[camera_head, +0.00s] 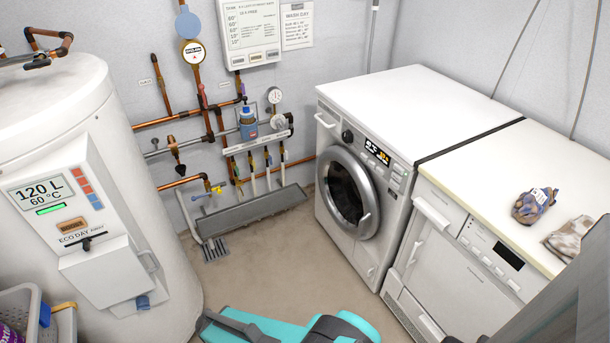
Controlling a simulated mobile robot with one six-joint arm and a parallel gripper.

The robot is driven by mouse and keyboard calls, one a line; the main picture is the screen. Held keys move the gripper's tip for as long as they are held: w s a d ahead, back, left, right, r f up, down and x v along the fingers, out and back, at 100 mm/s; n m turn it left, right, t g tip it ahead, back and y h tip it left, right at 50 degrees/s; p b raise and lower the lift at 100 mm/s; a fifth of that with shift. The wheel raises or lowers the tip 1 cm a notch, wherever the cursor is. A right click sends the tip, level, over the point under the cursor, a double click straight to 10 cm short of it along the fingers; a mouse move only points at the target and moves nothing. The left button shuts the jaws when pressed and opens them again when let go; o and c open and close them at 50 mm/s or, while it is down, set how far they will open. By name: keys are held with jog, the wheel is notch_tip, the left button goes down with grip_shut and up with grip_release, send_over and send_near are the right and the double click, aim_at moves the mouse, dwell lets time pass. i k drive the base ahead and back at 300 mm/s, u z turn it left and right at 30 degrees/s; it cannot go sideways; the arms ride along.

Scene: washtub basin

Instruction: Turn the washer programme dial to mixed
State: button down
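The washer (394,200) is a white front-loader with a round, grey-rimmed door (349,194), right of centre in the head view. Its programme dial (347,136) is a small dark round knob on the upper front panel, above the door. The dial's pointer and programme markings are too small to read. To the dial's right is a lit display (377,151) with white and orange characters, too small to read. My gripper is not visible in this view, so its state and its place relative to the dial do not show.
A second white appliance (460,254) stands right of the washer, with gloves (534,205) and a cloth (572,238) on top. A large white tank (135,180) stands left. Copper pipes and valves line the back wall. Bare floor (275,268) lies before the washer.

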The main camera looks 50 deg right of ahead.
aim_at(348, 136)
jog(key=u, duration=1.2)
jog(key=k, duration=0.15)
jog(key=z, duration=3.3)
jog(key=k, duration=0.6)
jog(key=u, duration=0.2)
jog(key=i, duration=0.6)
jog(key=z, duration=0.05)
